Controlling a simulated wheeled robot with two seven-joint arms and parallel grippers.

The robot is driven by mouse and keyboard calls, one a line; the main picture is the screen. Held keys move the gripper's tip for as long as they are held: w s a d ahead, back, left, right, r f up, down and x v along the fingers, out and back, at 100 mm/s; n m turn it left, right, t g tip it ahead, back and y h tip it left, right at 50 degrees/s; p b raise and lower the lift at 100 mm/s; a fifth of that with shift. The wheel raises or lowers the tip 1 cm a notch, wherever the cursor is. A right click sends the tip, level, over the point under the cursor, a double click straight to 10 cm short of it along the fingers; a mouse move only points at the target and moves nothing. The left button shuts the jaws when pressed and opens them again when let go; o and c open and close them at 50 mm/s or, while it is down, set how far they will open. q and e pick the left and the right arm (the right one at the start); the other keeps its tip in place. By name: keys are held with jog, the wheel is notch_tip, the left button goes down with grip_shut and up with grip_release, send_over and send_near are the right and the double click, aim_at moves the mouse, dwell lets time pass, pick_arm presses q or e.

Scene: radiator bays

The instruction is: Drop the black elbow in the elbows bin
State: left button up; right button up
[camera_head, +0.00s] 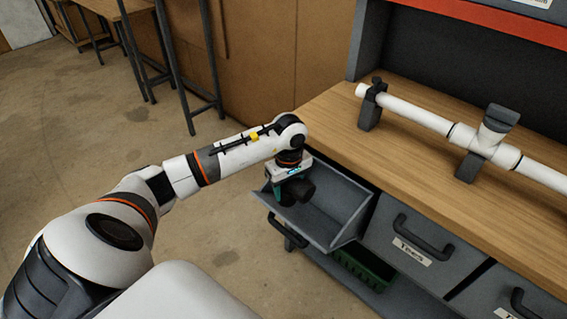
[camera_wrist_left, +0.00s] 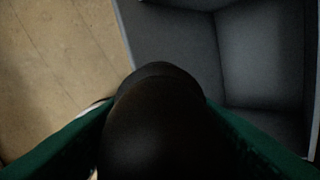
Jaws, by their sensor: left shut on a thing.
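My left gripper (camera_head: 283,190) is shut on the black elbow (camera_head: 299,190). It holds the elbow above the open grey tilt-out bin (camera_head: 347,212) at the left end of the bench front. No label shows on this bin from here. In the left wrist view the black elbow (camera_wrist_left: 155,120) fills the space between the green fingers, and the grey bin (camera_wrist_left: 175,45) lies below and beyond it, with its left edge beside bare floor. The elbow covers part of the bin. My right gripper is in neither view.
A bin labelled Tees (camera_head: 385,228) is closed to the right, with another bin (camera_head: 497,295) beyond it. A green crate (camera_head: 363,268) sits on the lower shelf. A white pipe (camera_head: 415,117) in dark holders lies along the wooden bench top (camera_head: 330,112). Floor is clear at left.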

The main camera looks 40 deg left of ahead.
pick_arm(q)
jog(key=w+f+b, duration=0.4)
jog(key=shift+d+f, duration=0.15)
jog(key=shift+f, duration=0.15)
jog(key=o, duration=1.1)
jog(key=shift+s, duration=0.1)
notch_tip(320, 180, up, 12)
jog(key=b, duration=0.1)
dwell(0.7)
